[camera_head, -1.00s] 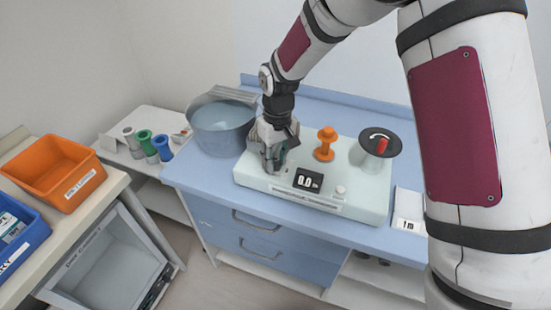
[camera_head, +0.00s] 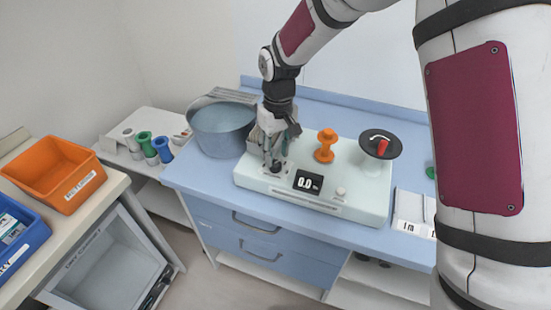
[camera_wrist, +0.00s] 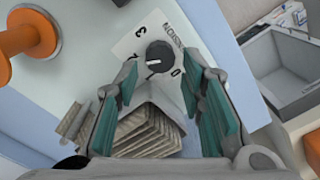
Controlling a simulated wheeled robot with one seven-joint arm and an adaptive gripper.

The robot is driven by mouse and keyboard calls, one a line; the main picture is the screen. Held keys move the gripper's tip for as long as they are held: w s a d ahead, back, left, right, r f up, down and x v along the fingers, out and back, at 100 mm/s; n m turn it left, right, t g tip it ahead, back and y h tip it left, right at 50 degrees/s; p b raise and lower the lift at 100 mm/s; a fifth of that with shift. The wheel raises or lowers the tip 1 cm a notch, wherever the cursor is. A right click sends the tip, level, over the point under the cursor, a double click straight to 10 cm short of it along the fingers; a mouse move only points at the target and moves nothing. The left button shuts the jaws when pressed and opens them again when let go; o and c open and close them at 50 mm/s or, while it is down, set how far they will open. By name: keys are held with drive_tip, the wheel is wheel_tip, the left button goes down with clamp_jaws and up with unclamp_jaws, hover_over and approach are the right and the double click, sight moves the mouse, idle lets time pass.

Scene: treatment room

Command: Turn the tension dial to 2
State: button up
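The tension dial is a small dark round knob (camera_wrist: 159,55) on a white printed plate (camera_wrist: 125,48) in the wrist view. Digits such as 3 and 0 are printed around it. A white mark on the knob points toward the lower left; which digit it meets is hard to tell. My gripper (camera_wrist: 160,66) is open, its two teal-padded fingers on either side of the knob with visible gaps. In the head view my gripper (camera_head: 272,158) points down over the left end of the white device (camera_head: 360,202). The device's display (camera_head: 308,182) reads 0.0.
A grey-blue basin (camera_head: 222,128) is close on the left. Orange (camera_head: 58,172) and blue bins sit at far left.

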sight(278, 162)
wheel_tip(278, 162, up, 8)
drive_tip(key=shift+d+r, duration=0.15)
idle(0.4)
drive_tip(key=s+d+r+m+t, duration=0.3)
drive_tip(key=s+d+r, duration=0.7)
drive_tip(key=d+r, duration=0.3)
drive_tip(key=s+d+r+m+t, duration=0.1)
drive_tip(key=s+d, duration=0.2)
drive_tip(key=s, duration=0.5)
drive_tip(key=s+d+r+m+t, duration=0.1)
drive_tip(key=s+d+m, duration=0.1)
drive_tip(key=s, duration=0.6)
drive_tip(key=shift+d+r+t, duration=0.3)
drive_tip(key=shift+d+t, duration=0.1)
drive_tip(key=shift+d, duration=0.45)
